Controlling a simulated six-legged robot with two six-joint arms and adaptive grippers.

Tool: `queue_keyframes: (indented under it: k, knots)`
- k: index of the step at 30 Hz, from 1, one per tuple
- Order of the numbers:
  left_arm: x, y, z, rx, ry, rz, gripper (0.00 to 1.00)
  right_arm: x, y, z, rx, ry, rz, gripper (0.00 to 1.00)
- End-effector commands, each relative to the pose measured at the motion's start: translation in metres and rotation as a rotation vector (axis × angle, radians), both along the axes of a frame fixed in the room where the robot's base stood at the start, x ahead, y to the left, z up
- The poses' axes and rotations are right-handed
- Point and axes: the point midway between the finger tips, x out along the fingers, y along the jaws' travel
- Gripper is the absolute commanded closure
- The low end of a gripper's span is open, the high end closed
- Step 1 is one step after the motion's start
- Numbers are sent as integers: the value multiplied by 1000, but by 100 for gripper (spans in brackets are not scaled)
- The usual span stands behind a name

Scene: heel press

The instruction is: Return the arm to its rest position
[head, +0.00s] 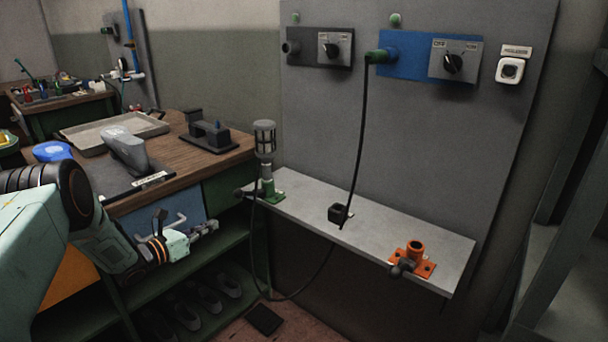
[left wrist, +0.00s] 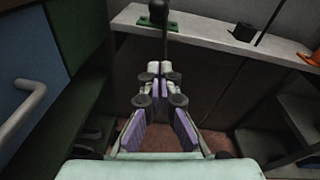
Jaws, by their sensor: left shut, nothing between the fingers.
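My left arm (head: 105,240) comes in from the left in the head view, in front of the workbench. My left gripper (head: 208,228) is in front of the blue drawer (head: 165,222) and left of the grey shelf. In the left wrist view the gripper (left wrist: 160,72) points toward the space under the shelf, its fingertips together and empty. I cannot tell how far the fingers are from the drawer. My right gripper does not show.
The grey shelf (head: 400,231) carries a green fitting (head: 273,196), a black block (head: 338,212) and an orange fitting (head: 413,255). A black cable (head: 362,135) hangs from the blue panel (head: 404,58). The workbench (head: 170,150) holds a grey tray (head: 95,138). Shoes (head: 205,298) stand low down.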

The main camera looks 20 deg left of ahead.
Motion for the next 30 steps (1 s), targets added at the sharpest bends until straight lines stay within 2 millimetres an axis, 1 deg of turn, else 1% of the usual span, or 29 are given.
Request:
queue_keyframes:
  k: [2,5,8,10,14,17,18,20,21,23,24,26,27,29,30]
  knots:
    - [0,0,0,-3,1,0,100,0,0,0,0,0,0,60]
    - [0,0,0,-53,18,8,100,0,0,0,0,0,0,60]
    - [1,3,-3,-187,70,40,100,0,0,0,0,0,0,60]
    - [0,8,-8,-333,125,94,100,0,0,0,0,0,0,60]
    - [-12,10,-30,-657,248,229,100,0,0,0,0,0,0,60]
    - [-23,2,-52,-918,347,342,100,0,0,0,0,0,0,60]
    - [-28,-4,-61,-1023,386,389,100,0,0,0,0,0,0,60]
    - [-37,-15,-75,-1180,446,464,100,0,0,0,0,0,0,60]
    - [-44,-23,-85,-1284,484,517,100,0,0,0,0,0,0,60]
    - [-56,-37,-99,-1439,540,604,100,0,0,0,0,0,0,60]
    - [-64,-47,-109,-1541,576,665,100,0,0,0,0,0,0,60]
    - [-80,-64,-123,-1689,627,767,100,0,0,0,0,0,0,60]
    - [-91,-75,-132,-1786,659,841,100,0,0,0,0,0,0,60]
    - [-110,-94,-145,-1924,700,961,100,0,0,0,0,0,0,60]
    - [-125,-107,-153,-2011,725,1049,100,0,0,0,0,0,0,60]
